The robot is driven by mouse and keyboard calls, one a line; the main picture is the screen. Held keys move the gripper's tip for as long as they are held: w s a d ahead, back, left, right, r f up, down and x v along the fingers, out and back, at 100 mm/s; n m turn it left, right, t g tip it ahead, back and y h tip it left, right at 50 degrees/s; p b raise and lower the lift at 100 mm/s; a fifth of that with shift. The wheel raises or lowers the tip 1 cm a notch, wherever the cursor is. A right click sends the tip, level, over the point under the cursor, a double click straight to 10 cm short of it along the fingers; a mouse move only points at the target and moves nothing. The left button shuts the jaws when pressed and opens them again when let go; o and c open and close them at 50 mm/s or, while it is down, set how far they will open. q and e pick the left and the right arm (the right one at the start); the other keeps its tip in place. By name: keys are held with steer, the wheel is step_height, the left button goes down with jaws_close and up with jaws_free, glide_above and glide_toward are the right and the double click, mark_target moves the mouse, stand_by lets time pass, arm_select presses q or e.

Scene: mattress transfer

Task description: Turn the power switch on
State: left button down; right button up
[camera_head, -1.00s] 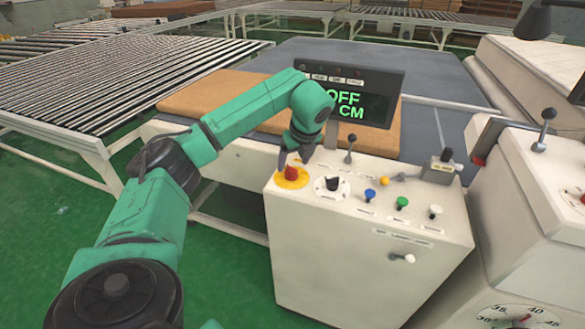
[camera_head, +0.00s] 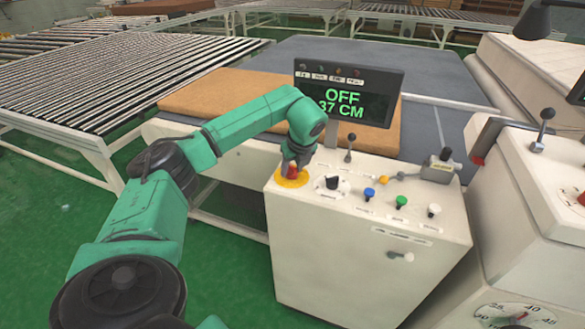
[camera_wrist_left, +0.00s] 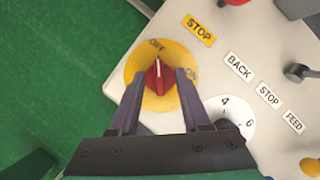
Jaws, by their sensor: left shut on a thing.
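The red power switch knob (camera_wrist_left: 158,80) sits on a yellow round plate marked OFF and ON. Its white pointer line is towards the OFF mark in the left wrist view. The display (camera_head: 347,95) reads OFF and 37 CM. My right gripper is not in view.
A black-pointer dial (camera_head: 331,184) is just right of the switch. Blue, green and white buttons (camera_head: 402,202) and a lever (camera_head: 350,147) are further along the panel. A brown mattress slab (camera_head: 210,95) lies behind the box. A larger white machine (camera_head: 530,200) stands at right.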

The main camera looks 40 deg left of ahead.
arm_select(q)
steer(key=m+t+b, duration=0.1)
steer(key=m, duration=0.1)
steer(key=shift+a+f+m+b, duration=0.1)
steer(key=shift+m+b, duration=0.2)
steer(key=m+h+b, duration=0.1)
steer(key=m, duration=0.1)
steer(key=shift+s+m+t, duration=0.1)
steer(key=shift+m+t, duration=0.2)
steer(key=m+h+b, duration=0.1)
steer(key=m, duration=0.1)
steer(key=shift+a+m+t, duration=0.1)
steer(key=shift+m+t, duration=0.2)
steer(key=shift+m, duration=0.1)
steer(key=m+h, duration=0.1)
steer(key=m, duration=0.1)
steer(key=shift+m, duration=0.3)
steer(key=m, duration=0.1)
steer(key=m+h, duration=0.1)
steer(key=shift+a+r+m, duration=0.15)
steer(key=shift+r+m, duration=0.05)
steer(key=shift+m, duration=0.2)
steer(key=m+h+p, duration=0.1)
steer(key=m+h, duration=0.1)
steer(key=m, duration=0.2)
steer(key=shift+a, duration=0.1)
steer(key=shift+m, duration=0.3)
